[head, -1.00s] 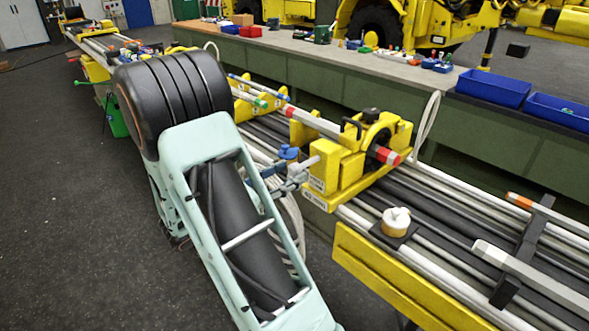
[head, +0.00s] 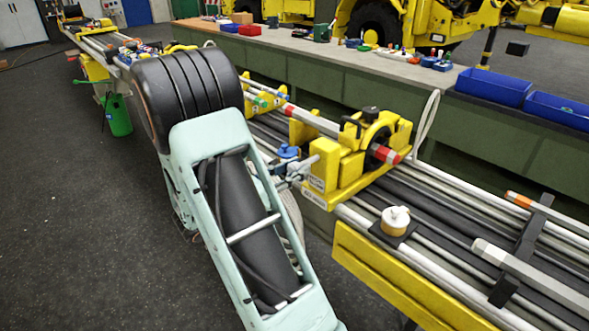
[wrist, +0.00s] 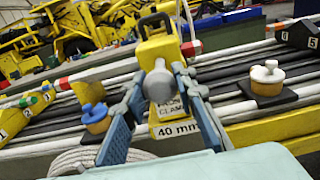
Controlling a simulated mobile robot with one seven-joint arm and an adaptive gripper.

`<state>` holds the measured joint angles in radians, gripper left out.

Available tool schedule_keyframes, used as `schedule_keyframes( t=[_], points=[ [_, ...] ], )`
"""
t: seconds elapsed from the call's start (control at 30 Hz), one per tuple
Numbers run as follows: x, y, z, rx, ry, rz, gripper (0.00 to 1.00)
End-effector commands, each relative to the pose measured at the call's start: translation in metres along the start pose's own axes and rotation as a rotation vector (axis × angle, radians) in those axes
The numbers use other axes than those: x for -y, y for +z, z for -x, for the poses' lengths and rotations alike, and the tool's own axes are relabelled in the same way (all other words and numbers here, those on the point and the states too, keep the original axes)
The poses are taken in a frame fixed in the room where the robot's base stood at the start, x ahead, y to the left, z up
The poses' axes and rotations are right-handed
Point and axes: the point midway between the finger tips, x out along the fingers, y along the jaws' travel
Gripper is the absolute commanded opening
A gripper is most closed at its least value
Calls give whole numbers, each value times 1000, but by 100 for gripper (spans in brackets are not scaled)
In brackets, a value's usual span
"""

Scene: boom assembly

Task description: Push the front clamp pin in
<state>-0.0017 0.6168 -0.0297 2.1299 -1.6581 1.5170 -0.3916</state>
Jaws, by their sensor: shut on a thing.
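The yellow front clamp (head: 346,172) sits on the rails in the head view. Its label, partly covered, and a "40 mm" plate (wrist: 177,129) show in the wrist view. A grey clamp pin (wrist: 160,82) with a rounded end sticks out of the clamp's near face toward me. My gripper (wrist: 157,88) has one finger on each side of the pin and is shut on it. In the head view my gripper (head: 293,170) is at the clamp's left side, beside the pin (head: 305,163). How deep the pin sits is hidden.
A blue-capped jar (wrist: 96,117) stands close to my left finger. A white-capped jar (head: 395,220) stands on the rails right of the clamp. A red-banded rod (head: 384,154) passes through the clamp. Blue bins (head: 493,87) lie on the bench behind.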

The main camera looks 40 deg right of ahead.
Motion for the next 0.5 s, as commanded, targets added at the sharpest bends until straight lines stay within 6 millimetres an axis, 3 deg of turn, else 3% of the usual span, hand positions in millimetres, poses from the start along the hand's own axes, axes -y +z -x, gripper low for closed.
schedule_keyframes(
  t=[0.3, 0.5],
  points=[
    [0, -1, -2, -1, -1, 1, 0],
    [0, -1, -32, 0, -4, -1, 0]
  ],
)
